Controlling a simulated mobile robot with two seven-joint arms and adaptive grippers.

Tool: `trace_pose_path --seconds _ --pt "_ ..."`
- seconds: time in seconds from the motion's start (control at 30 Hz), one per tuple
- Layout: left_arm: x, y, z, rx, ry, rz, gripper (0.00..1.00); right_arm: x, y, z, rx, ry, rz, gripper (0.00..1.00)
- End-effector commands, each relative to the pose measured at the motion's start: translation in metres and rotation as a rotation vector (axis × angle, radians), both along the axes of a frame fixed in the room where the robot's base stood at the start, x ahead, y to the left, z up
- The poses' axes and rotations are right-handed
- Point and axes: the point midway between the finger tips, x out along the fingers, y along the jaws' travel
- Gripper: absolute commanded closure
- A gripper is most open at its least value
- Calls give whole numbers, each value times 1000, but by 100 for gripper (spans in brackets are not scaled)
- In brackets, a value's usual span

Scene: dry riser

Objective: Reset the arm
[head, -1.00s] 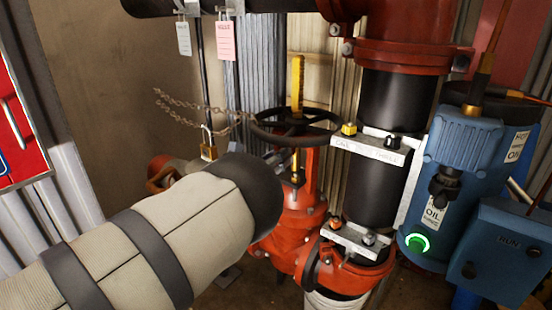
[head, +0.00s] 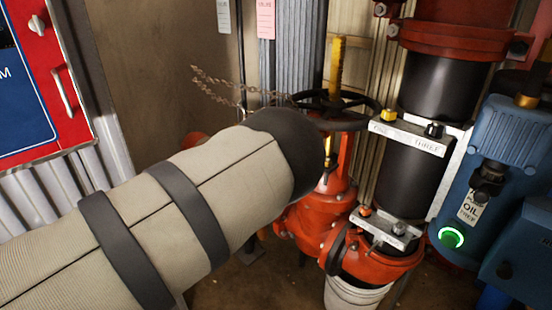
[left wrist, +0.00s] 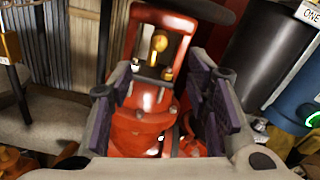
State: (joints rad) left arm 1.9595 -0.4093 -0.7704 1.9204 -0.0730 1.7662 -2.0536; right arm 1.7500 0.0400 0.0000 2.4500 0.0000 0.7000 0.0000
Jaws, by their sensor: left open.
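My left arm (head: 190,200), in a beige sleeve with dark bands, reaches in from the left in the head view. Its dark end hides the left gripper there. In the left wrist view my left gripper (left wrist: 160,82) is open, with dark purple pads on both fingers. Between and beyond the fingers is the red valve body (left wrist: 148,120) with a brass stem (left wrist: 158,45). I see nothing held between the fingers. The black handwheel (head: 335,105) of the red valve (head: 315,215) is just beyond the arm's end in the head view. My right gripper is not in view.
A chain (head: 225,88) hangs left of the handwheel. A black pipe (head: 405,185) with metal brackets stands right of it, beside a blue oil unit (head: 490,180) with a green light. A white bucket (head: 355,292) stands below. A red cabinet (head: 40,90) is at left.

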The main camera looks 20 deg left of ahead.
Motion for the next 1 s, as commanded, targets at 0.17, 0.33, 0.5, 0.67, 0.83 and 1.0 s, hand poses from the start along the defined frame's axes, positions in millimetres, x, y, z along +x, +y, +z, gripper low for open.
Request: trace_pose_path --seconds 0.17,0.33,0.5,0.67,0.83,1.0 --pt "0 0 0 0 0 0 55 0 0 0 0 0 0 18" --pt "0 0 0 0 0 0 55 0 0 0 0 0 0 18" --pt "-16 26 -44 -190 174 133 55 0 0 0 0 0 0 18" --pt "-97 77 -163 -762 582 579 55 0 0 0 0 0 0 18" --pt "-235 79 -261 -1366 853 1197 55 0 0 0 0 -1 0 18" --pt "-380 34 -297 -1802 868 1915 55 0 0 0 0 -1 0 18"
